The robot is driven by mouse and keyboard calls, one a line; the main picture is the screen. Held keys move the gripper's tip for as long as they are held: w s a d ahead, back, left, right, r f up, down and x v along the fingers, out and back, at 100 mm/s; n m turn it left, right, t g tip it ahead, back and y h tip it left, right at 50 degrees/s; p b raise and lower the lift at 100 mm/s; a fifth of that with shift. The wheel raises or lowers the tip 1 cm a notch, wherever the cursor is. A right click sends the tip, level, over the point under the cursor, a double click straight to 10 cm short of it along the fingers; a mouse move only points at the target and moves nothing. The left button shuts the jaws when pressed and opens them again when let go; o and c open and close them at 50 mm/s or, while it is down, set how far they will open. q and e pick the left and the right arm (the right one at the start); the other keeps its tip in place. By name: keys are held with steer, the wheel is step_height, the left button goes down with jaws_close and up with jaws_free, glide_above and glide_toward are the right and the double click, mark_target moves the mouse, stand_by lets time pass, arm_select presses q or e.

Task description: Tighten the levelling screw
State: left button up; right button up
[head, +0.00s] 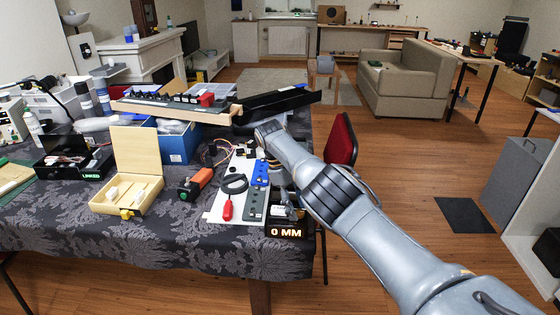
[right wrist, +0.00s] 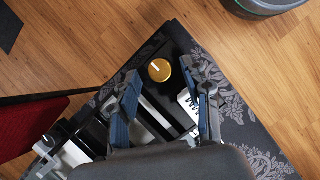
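A round gold knob (right wrist: 159,70) with a white pointer line, apparently the levelling screw, sits on a black device (right wrist: 150,105) at the table corner. My right gripper (right wrist: 160,73) is open in the right wrist view, with its blue-padded fingers on either side of the knob. It holds nothing, and I cannot tell if a finger touches the knob. The knob is not clearly visible there. My left gripper is not in view.
Left of the display lie a white board (head: 222,206) with a red-handled tool, and an orange-and-black device (head: 196,183). An open wooden box (head: 133,170) stands farther left. A red chair (head: 341,139) is close to the table's right edge. Open floor lies right of the table.

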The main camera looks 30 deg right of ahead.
steer(key=n+t+p, duration=0.1)
steer(key=n+p, duration=0.2)
steer(key=p, duration=0.1)
steer(key=n+t+h+p, duration=0.1)
steer(key=n+p, duration=0.2)
steer(key=p, duration=0.2)
steer(key=s+n+h+p, duration=0.1)
steer(key=n+p, duration=0.2)
steer(key=p, duration=0.2)
steer(key=shift+a+r+t, duration=0.15)
steer(key=shift+r+t, duration=0.2)
steer(key=shift+t, duration=0.05)
steer(key=n+t+p, duration=0.1)
steer(key=n, duration=0.1)
steer(key=shift+s+f+n, duration=0.1)
steer(key=shift+s+n, duration=0.05)
steer(key=shift+n, duration=0.25)
steer(key=b+v, duration=0.1)
steer(key=v, duration=1.2)
steer(key=shift+a+b, duration=0.3)
steer(key=shift+a, duration=0.1)
